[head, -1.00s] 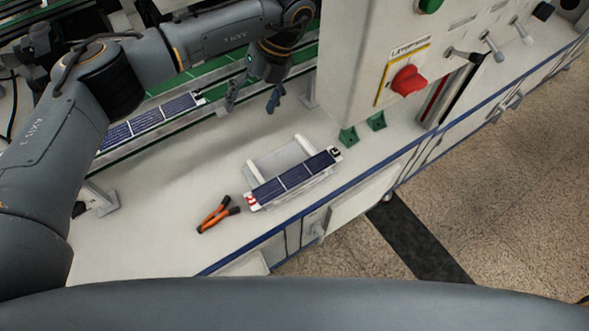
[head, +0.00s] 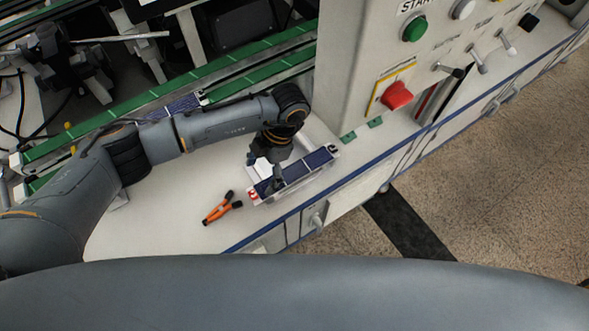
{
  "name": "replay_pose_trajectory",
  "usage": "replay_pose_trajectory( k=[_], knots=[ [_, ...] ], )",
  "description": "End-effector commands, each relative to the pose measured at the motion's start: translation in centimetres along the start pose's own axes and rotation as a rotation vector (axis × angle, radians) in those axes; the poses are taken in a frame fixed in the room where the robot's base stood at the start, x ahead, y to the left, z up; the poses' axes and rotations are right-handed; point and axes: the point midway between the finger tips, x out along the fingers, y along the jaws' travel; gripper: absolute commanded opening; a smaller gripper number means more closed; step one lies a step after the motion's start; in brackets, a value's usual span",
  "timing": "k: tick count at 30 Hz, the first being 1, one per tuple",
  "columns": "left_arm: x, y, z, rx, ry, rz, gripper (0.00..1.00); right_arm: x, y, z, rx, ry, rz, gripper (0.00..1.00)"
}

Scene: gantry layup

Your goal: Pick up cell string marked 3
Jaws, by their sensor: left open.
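A dark blue cell string (head: 311,166) with a few cells lies on a white stand (head: 318,184) near the front edge of the bench. Its left end has a white tab with a red mark, too small to read surely as a 3. Its right end has a dark mark. My left gripper (head: 266,174) is open and points down over the left part of the string, hiding some of it and of the stand. I cannot tell whether the fingers touch it. My right gripper is not in view.
Orange-handled pliers (head: 222,207) lie on the bench left of the stand. Another cell string (head: 176,107) is on the green conveyor (head: 120,110), partly behind my left arm. A control cabinet with a red knob (head: 397,95) stands to the right of the gripper.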

Motion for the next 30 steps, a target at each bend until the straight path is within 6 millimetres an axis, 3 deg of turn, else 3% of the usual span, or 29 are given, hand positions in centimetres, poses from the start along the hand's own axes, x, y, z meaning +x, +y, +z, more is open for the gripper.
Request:
replay_pose_trajectory(
  k=[8, 16, 25, 26, 30],
  knots=[
    [2.3, -0.1, -0.2, 0.000, 0.002, 0.000, 0.77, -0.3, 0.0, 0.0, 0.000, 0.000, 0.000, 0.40],
    [6.1, -0.2, -0.4, -0.001, 0.002, -0.001, 0.77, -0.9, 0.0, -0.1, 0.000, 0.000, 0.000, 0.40],
    [6.7, -0.2, -0.4, -0.001, -0.001, 0.001, 0.77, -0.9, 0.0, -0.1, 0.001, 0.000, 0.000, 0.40],
    [6.7, -0.2, -0.4, -0.001, -0.001, 0.001, 0.75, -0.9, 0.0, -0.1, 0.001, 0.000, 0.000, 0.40],
    [6.7, -0.2, -0.3, -0.001, -0.001, 0.001, 0.47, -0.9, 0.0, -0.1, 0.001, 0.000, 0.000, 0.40]
  ],
)
